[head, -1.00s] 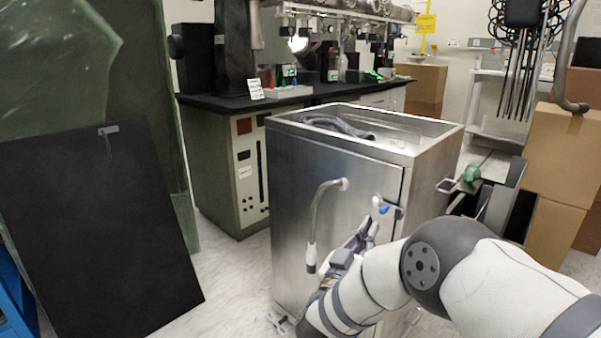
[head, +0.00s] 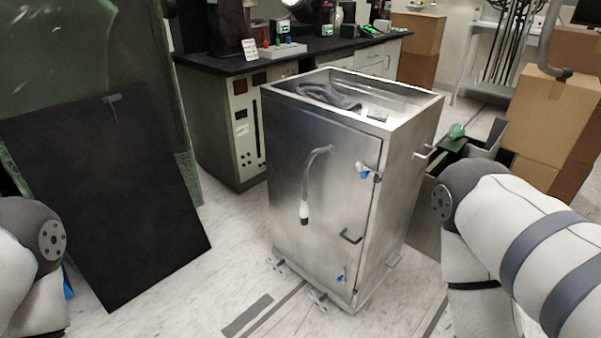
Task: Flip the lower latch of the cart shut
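The metal cart (head: 320,180) stands upright in the middle of the head view, its front door appearing closed. The lower latch (head: 341,275), with a blue part, is near the bottom right of the door. The upper latch (head: 364,171), also with blue, is near the door's top right edge. A dark door handle (head: 350,237) sits between the latches. The lower latch is small here, and I cannot tell whether it is shut. My arms show at the left and right edges, both apart from the cart. Neither gripper is in view.
A black panel (head: 105,190) leans at the left. A lab bench (head: 220,68) stands behind, and cardboard boxes (head: 552,115) are stacked at the right. The floor in front of the cart is clear.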

